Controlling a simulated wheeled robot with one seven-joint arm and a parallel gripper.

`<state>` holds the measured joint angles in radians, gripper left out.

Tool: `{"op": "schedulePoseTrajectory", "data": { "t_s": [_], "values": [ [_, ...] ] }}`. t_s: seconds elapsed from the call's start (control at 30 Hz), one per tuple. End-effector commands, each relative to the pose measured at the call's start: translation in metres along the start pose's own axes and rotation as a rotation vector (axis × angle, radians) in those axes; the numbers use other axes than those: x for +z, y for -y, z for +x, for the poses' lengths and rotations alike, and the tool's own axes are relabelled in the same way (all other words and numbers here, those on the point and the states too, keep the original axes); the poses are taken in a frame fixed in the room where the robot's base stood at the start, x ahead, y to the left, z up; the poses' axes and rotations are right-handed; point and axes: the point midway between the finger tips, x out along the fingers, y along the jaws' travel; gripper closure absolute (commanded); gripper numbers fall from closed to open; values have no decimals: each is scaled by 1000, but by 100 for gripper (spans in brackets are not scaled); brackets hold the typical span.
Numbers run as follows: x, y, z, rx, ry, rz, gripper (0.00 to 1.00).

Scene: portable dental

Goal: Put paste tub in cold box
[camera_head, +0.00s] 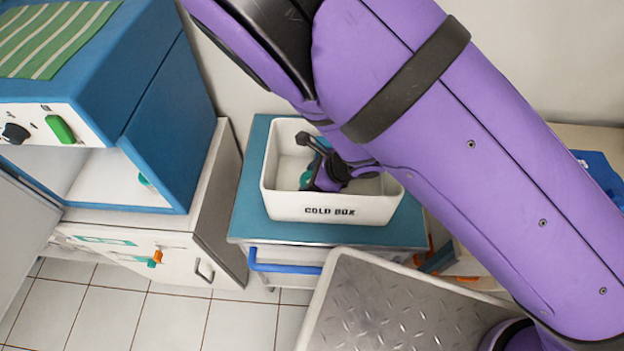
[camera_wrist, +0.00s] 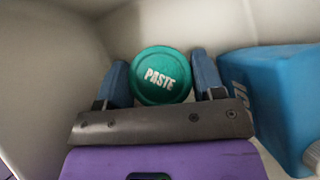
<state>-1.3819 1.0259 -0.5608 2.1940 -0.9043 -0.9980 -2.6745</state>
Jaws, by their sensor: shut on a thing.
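The white cold box (camera_head: 330,210) stands on a blue-topped cart, and its front carries the words COLD BOX. My gripper (camera_head: 314,182) reaches down inside the box. In the wrist view, the paste tub (camera_wrist: 160,76) shows its round green lid marked PASTE. It sits between the two blue fingers of my gripper (camera_wrist: 161,84), which are shut on it. In the head view a small teal part of the tub (camera_head: 305,178) shows beside my gripper. The tub's lower part is hidden, so I cannot tell whether it touches the box floor.
A blue object (camera_wrist: 262,95) with white lettering is inside the box, right of the tub. The cart (camera_head: 290,233) has a blue handle. A blue cabinet (camera_head: 165,120) with an open front stands at left. A metal-plated surface (camera_head: 390,310) is in front.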

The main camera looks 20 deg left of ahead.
Motion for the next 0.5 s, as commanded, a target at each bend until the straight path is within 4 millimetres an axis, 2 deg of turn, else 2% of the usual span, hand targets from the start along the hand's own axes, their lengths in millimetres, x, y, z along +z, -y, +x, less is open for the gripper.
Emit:
{"op": "schedulePoseTrajectory", "data": {
  "t_s": [0.5],
  "values": [
    [-6, 0, 8, 0, 1, 0, 62]
  ]
}}
